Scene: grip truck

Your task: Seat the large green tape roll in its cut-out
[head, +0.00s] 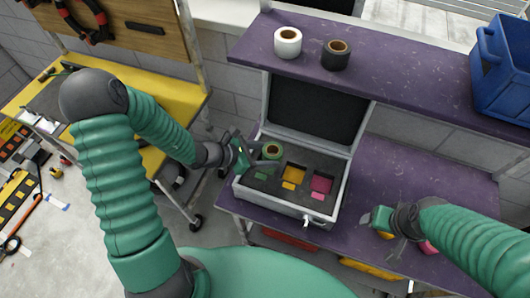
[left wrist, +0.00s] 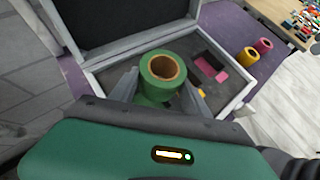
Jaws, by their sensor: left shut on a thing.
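The large green tape roll (head: 271,151) is between the fingers of my left gripper (head: 256,157), which is shut on it. The left wrist view also shows the roll (left wrist: 150,92), upright with its tan core facing up, between the two grey fingers (left wrist: 162,95). It is over the left end of the open case's dark foam (head: 274,184). A green patch (head: 262,177) shows in the foam just in front of it. The roll and fingers hide most of the green cut-out, and I cannot tell whether the roll touches the foam.
Yellow (head: 293,175) and pink (head: 321,184) cut-outs are empty. A yellow roll (left wrist: 244,57) and a pink roll (left wrist: 263,46) stand right of the case. The case lid (head: 316,107) is raised. White (head: 288,42) and black (head: 336,55) rolls and a blue crate (head: 503,75) are on the shelf.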

